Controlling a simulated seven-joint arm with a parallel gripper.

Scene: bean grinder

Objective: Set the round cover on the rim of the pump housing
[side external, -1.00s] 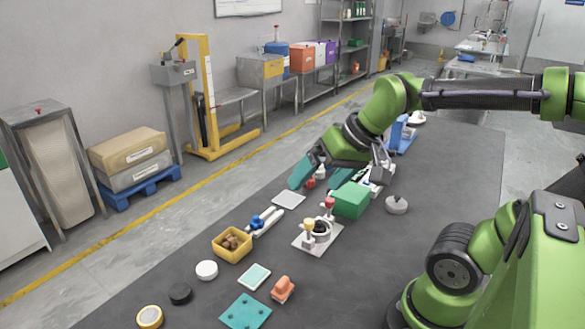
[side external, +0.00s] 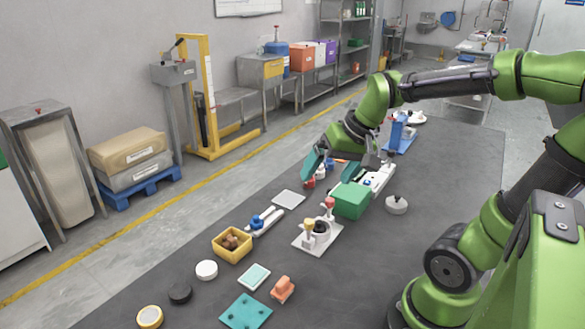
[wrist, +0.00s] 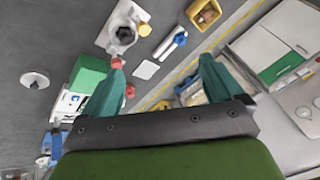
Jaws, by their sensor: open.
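A grey disc with a small knob on top, which looks like the round cover (side external: 396,205), lies flat on the dark table right of the green box. It also shows at the left of the wrist view (wrist: 35,80). A pale base with a dark round opening, which looks like the pump housing (side external: 320,229), stands in front of the green box; the wrist view shows it at the top (wrist: 122,36). My gripper (side external: 333,172) is open with teal fingers, above the table behind the green box and apart from both parts. In the wrist view, nothing is between its fingers (wrist: 162,62).
The green box (side external: 352,201) stands between the cover and my gripper. A yellow bin (side external: 232,254) with brown pieces, a pale square plate (side external: 288,200) and a blue stand (side external: 399,135) are around. Bare table lies around the cover.

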